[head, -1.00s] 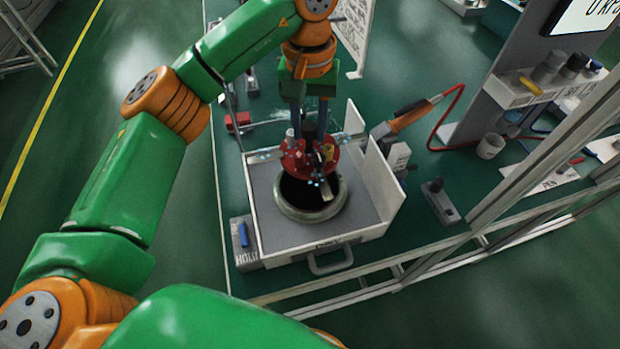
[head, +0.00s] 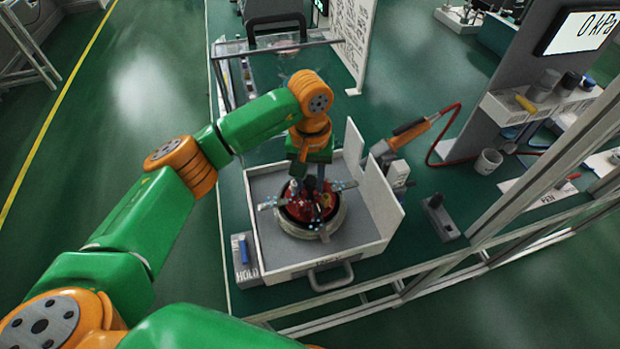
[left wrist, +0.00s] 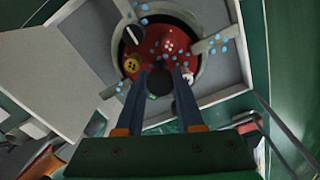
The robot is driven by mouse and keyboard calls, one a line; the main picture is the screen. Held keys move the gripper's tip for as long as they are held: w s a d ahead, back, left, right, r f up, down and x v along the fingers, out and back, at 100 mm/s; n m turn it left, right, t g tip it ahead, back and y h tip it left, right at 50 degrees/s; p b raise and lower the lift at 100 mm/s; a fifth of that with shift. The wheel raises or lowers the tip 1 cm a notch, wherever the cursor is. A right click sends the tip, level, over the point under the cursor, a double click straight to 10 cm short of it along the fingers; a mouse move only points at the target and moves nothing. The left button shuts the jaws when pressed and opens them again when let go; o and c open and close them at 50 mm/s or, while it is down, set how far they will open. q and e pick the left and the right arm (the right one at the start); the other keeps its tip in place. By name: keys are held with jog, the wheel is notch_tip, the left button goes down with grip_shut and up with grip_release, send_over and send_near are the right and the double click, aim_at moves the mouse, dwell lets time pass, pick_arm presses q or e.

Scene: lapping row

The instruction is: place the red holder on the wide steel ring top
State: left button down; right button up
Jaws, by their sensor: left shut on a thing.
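The red holder (head: 297,211) is a red disc with pale arms, blue dots and a dark central knob. It also shows in the left wrist view (left wrist: 165,42). My left gripper (head: 313,190) is shut on its knob from above; in the left wrist view, the two fingers (left wrist: 158,78) flank the dark knob. The wide steel ring (head: 302,231) lies in the grey tray, directly under the holder. The disc covers most of the dark opening, and its arms reach out over the rim. I cannot tell whether the arms touch the rim. My right gripper is not in view.
The white-walled tray (head: 266,255) has a raised side panel (head: 378,195) on the right. An orange-handled tool (head: 408,135) with a red hose lies beyond it. A small block with a blue marker (head: 243,250) stands left of the tray. Metal frame rails (head: 530,165) cross at right.

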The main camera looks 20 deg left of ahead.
aim_at(310, 180)
pick_arm(q)
jog(key=shift+f+b, duration=0.3)
jog(key=shift+f, duration=0.05)
jog(key=c, duration=0.5)
grip_release()
jog(key=shift+c, duration=0.2)
jog(key=shift+s+r, duration=0.1)
jog(key=shift+r+p, duration=0.2)
jog(key=shift+p, duration=0.1)
jog(key=shift+r+p, duration=0.65)
jog(key=shift+p, duration=0.05)
notch_tip(310, 180, up, 6)
jog(key=shift+f+b, duration=0.1)
jog(key=shift+b, duration=1.1)
notch_tip(310, 180, up, 6)
jog(key=shift+f+p, duration=0.15)
jog(key=shift+p, duration=0.2)
